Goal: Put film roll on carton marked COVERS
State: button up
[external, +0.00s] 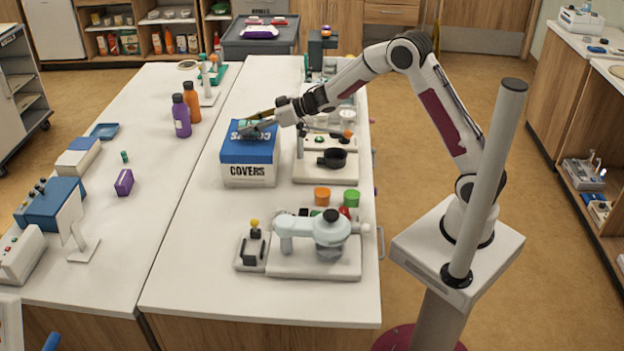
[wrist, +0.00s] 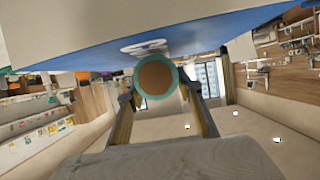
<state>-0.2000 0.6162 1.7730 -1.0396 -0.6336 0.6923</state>
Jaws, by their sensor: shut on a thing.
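The carton marked COVERS (external: 249,171) is white with a blue lid and stands on the long white table. Its blue lid (wrist: 80,57) fills an upper band of the wrist view. The film roll (wrist: 156,78) shows end-on there, with a teal rim and a brown core. In the external view the green film roll (external: 247,128) is at the lid's top, partly covered by the fingers. My gripper (external: 256,122) reaches in from the right, shut on the roll. The roll is at or just over the lid; I cannot tell whether they touch.
A device with a black pan (external: 331,158) stands close right of the carton. Orange (external: 322,196) and green (external: 351,197) pots and a pale machine (external: 318,230) stand nearer the front. Purple (external: 181,117) and orange bottles are at left. Table front-left of the carton is clear.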

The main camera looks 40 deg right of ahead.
jog(key=shift+f, duration=0.2)
jog(key=o, duration=1.2)
jog(key=shift+r, duration=0.15)
jog(key=shift+v, duration=6)
